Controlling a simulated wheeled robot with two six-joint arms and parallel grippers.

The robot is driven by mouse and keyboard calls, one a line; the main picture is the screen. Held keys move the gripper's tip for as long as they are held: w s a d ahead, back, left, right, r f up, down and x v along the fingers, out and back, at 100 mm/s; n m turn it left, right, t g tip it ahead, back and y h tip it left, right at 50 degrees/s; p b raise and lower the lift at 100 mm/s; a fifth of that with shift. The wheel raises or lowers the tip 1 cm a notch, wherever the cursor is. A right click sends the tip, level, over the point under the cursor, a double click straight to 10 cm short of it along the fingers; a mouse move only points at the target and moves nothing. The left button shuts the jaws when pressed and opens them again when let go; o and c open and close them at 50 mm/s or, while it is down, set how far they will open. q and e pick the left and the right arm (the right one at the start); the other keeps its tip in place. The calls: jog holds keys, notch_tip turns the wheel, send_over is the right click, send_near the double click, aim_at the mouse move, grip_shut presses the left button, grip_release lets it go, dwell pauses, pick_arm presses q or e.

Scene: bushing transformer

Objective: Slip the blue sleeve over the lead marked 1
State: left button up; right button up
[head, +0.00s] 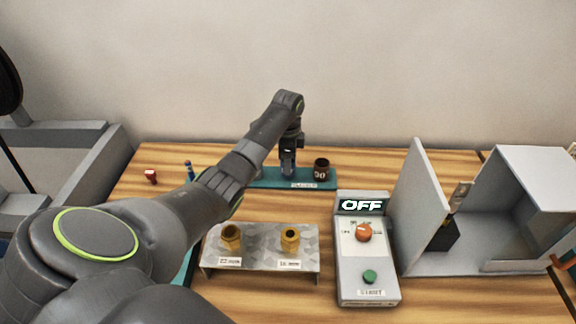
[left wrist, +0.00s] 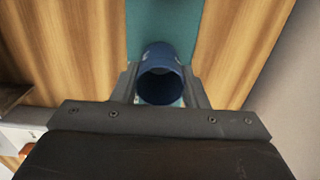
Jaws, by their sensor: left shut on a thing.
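The blue sleeve (left wrist: 160,54) is an open-ended tube between the two fingers of my left gripper (left wrist: 160,88) in the left wrist view. In the head view my left gripper (head: 288,170) points down at the teal strip (head: 255,181), shut on the sleeve, which is mostly hidden there. I cannot tell whether the sleeve touches the strip. A small upright blue-topped piece (head: 188,170) stands to the left, and a small red piece (head: 151,176) is farther left. No mark 1 is readable, so I cannot tell which is that lead. My right gripper is not in view.
A dark brown sleeve (head: 321,170) stands on the strip, close right of my gripper. A metal stand (head: 260,262) with two brass fittings is in front. A control box (head: 368,290) reading OFF and an open grey cabinet (head: 415,225) are to the right.

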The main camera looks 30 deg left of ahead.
pick_arm(q)
notch_tip(320, 180, up, 5)
jog(key=shift+r+b, duration=0.15)
jog(key=shift+b, duration=0.5)
notch_tip(320, 180, up, 8)
jog(key=p, duration=0.7)
